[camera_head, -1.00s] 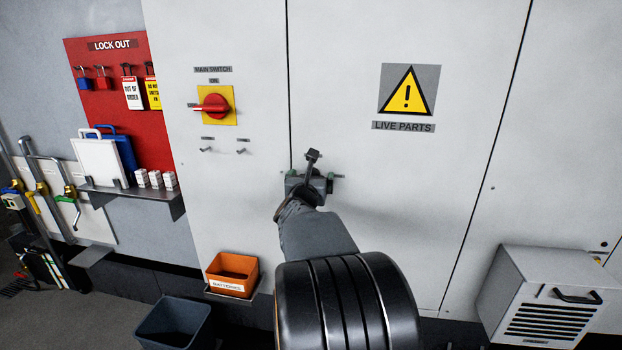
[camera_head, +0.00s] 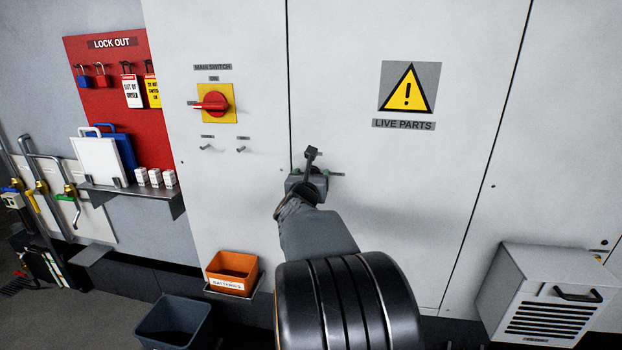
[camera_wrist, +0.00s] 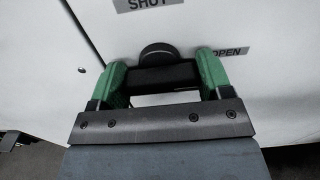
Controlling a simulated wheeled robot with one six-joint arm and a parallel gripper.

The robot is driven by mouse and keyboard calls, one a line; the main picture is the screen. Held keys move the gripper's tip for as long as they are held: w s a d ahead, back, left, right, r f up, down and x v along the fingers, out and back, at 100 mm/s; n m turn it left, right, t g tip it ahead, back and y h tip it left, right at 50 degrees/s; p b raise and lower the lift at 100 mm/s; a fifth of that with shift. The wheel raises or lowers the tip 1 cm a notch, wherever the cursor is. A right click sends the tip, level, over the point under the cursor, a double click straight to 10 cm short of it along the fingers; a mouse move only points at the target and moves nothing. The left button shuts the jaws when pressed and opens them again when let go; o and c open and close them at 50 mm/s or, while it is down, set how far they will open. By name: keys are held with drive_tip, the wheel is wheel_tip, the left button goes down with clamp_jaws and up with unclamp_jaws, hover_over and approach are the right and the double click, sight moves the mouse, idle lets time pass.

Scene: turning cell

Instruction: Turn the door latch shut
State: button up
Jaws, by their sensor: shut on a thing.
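The door latch is a dark round hub with a black grip, seen between my fingers in the wrist view (camera_wrist: 160,60). My gripper (camera_wrist: 163,80) is shut on the latch, with a green-padded finger on each side of it. A SHUT label (camera_wrist: 148,4) is above the latch and an OPEN label (camera_wrist: 231,52) is to its right. In the head view my gripper (camera_head: 312,178) is at the cabinet door (camera_head: 400,210), just right of the door seam, and my arm hides part of the latch.
The main switch (camera_head: 214,103) is up and left of my gripper. A LIVE PARTS sign (camera_head: 408,88) is up and right. An orange bin (camera_head: 232,270) is below left, and a vented white box (camera_head: 550,300) juts out at lower right. The door face around the latch is clear.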

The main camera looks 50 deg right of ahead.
drive_tip(key=n+b, duration=0.2)
drive_tip(key=n, duration=0.1)
drive_tip(key=shift+f+n+b, duration=0.15)
drive_tip(key=shift+n+b, duration=0.15)
drive_tip(key=shift+b, duration=0.1)
drive_tip(key=n+b, duration=0.1)
drive_tip(key=n, duration=0.3)
drive_tip(key=shift+n, duration=0.3)
drive_tip(key=n, duration=0.4)
drive_tip(key=shift+r+n, duration=0.2)
drive_tip(key=shift+n, duration=0.1)
drive_tip(key=shift+n+p, duration=0.35)
drive_tip(key=shift+n, duration=1.95)
drive_tip(key=o, duration=0.9)
